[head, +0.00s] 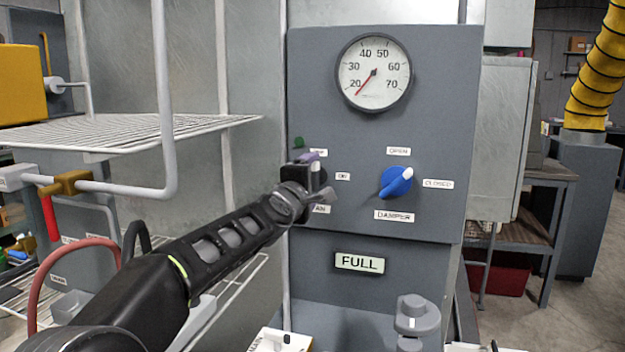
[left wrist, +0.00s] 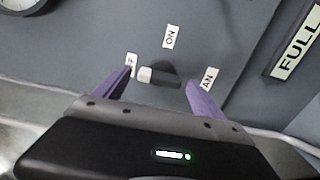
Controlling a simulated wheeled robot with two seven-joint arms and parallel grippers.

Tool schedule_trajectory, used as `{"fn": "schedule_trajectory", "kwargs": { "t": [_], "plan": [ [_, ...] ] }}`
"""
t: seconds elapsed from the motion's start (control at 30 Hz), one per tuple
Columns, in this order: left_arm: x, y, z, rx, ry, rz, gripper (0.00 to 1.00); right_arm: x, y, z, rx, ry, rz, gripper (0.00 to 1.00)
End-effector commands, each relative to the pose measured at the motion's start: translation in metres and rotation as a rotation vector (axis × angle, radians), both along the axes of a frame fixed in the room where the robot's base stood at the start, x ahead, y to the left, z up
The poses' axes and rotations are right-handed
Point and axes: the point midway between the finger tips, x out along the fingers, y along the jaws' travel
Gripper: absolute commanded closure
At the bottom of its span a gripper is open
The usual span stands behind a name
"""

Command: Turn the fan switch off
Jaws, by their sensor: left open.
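The fan switch (left wrist: 160,76) is a dark knob with a white-tipped pointer. In the left wrist view its white end points left, at the partly covered label ending in F (left wrist: 131,65). The ON label (left wrist: 171,36) is above it and the partly covered FAN label (left wrist: 209,78) to its right. My left gripper (left wrist: 160,82) is open, with its purple fingers on either side of the knob; I cannot tell whether they touch it. In the head view the left gripper (head: 309,165) is in front of the grey panel (head: 440,110) and hides most of the switch.
A blue damper knob (head: 397,182) is right of the gripper, with a round gauge (head: 374,73) above and a FULL sign (head: 359,262) below. A wire shelf (head: 120,130) and a red hose (head: 40,290) are at left. A grey fitting (head: 417,316) stands at lower right.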

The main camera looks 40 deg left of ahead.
Motion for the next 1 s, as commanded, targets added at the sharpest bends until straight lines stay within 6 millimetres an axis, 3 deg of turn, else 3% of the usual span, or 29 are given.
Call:
{"fn": "schedule_trajectory", "kwargs": {
  "t": [0.43,1.0],
  "plan": [
    [-0.062,-0.021,0.001,0.0,-0.002,0.001,0.2,0.0,0.0,0.002,0.0,0.0,0.0,0.66],
    [-0.067,-0.023,0.0,0.0,-0.001,0.0,0.2,0.0,0.0,0.002,0.0,0.0,0.0,0.66]
  ]
}}
